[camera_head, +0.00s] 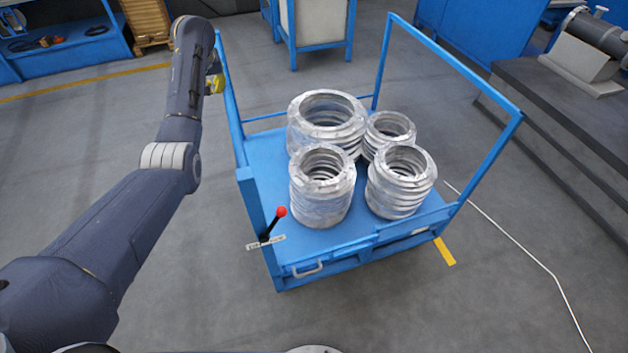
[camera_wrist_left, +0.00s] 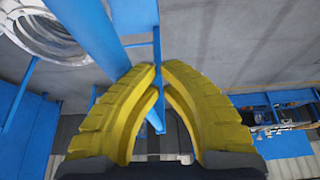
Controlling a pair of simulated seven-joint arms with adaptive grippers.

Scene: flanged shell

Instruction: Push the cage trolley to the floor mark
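The blue cage trolley (camera_head: 270,190) stands in the middle of the head view, with tall tube frames at its left and right ends. Several ribbed metal rings (camera_head: 323,190) stand in stacks on its deck. A red-knobbed lever (camera_head: 281,212) is at its near left corner. My left gripper (camera_head: 214,84) is beside the trolley's left frame, its yellow fingers partly hidden by my arm. In the left wrist view the fingertips (camera_wrist_left: 158,70) come together, with a blue tube (camera_wrist_left: 95,30) close by; I cannot tell if they touch it. A short yellow floor stripe (camera_head: 445,251) shows at the trolley's right. My right gripper is not seen.
A dark raised platform (camera_head: 560,130) with machinery stands on the right. Blue shelving (camera_head: 70,45) and a blue-framed stand (camera_head: 318,45) are at the back. A pale cable (camera_head: 520,247) lies on the floor at right. The near floor left of the trolley is clear.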

